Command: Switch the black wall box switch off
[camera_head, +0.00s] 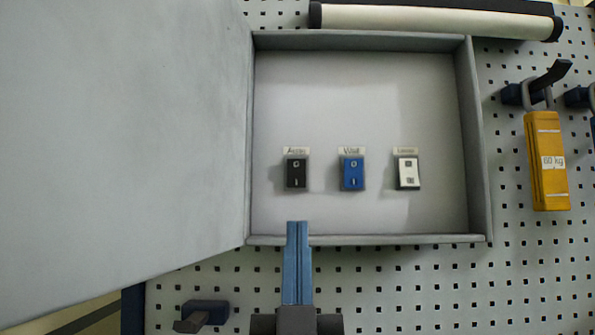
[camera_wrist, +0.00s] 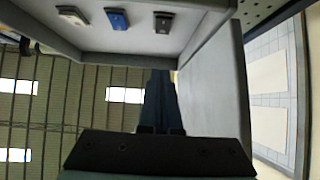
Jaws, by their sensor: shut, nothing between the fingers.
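The black switch (camera_head: 296,173) is the leftmost of three rocker switches on the back wall of an open grey wall box (camera_head: 360,85). It has a small label above it and marks on its face; I cannot tell which way it is tipped. It also shows in the wrist view (camera_wrist: 163,22). My gripper (camera_head: 298,224) has its blue fingers shut and empty. In the head view its tips appear just below the black switch, over the box's lower edge; the gap to the switch is not clear. The fingers also show dark in the wrist view (camera_wrist: 160,75).
A blue switch (camera_head: 352,173) and a white switch (camera_head: 408,172) sit to the right in the box. The open box door (camera_head: 120,130) fills the left. A yellow 60 kg block (camera_head: 547,160) hangs on the pegboard, and a light tube (camera_head: 435,19) lies above the box.

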